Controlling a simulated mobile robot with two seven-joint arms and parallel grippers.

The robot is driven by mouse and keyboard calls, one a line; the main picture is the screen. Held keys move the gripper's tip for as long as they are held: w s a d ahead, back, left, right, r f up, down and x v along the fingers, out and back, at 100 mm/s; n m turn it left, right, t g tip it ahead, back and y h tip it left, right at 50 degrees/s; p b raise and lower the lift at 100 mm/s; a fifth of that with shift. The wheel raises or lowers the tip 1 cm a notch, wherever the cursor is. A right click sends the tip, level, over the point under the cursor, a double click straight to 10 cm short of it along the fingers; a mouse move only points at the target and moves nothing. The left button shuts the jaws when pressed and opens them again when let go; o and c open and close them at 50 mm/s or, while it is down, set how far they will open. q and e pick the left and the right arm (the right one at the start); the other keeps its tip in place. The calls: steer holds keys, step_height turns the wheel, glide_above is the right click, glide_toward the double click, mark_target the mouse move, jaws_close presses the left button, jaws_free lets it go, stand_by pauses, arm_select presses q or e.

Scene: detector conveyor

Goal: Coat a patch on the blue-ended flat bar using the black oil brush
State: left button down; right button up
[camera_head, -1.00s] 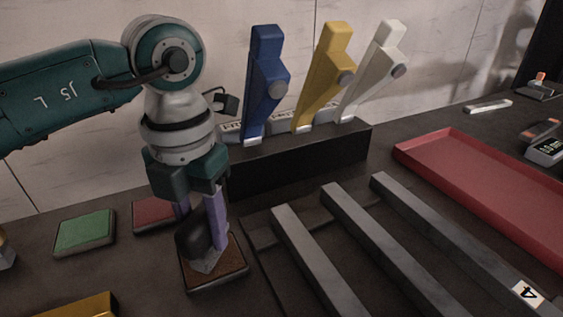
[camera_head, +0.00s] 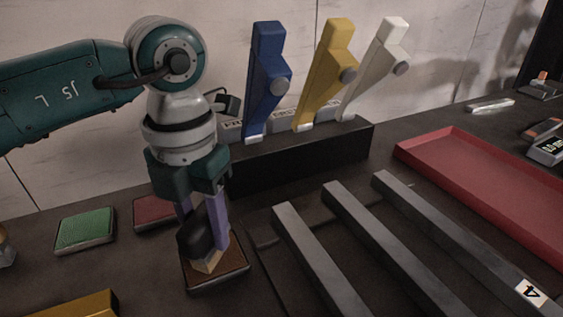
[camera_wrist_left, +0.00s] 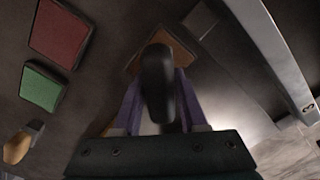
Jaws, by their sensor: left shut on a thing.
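My left gripper (camera_head: 203,222) points down with its purple fingers closed on the black brush (camera_head: 194,240). The black brush body also shows between the fingers in the left wrist view (camera_wrist_left: 158,80). Its tan bristle end (camera_head: 209,262) is down at the brown pad (camera_head: 222,280) and appears to touch it. Several grey flat bars lie side by side at the right: a left bar (camera_head: 310,255), a middle bar (camera_head: 385,240) and a right bar (camera_head: 450,235) with a "4" label. No blue end shows on any of them. My right gripper is not in view.
A green pad (camera_head: 85,229) and a red pad (camera_head: 154,211) lie left of the brush. A black rack (camera_head: 300,160) with blue, yellow and white tools stands behind. A red tray (camera_head: 490,185) lies at right. A gold block (camera_head: 80,305) is at front left.

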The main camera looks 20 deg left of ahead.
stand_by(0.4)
arm_select(q)
step_height(320, 180, up, 7)
steer(key=p, duration=0.6)
stand_by(0.6)
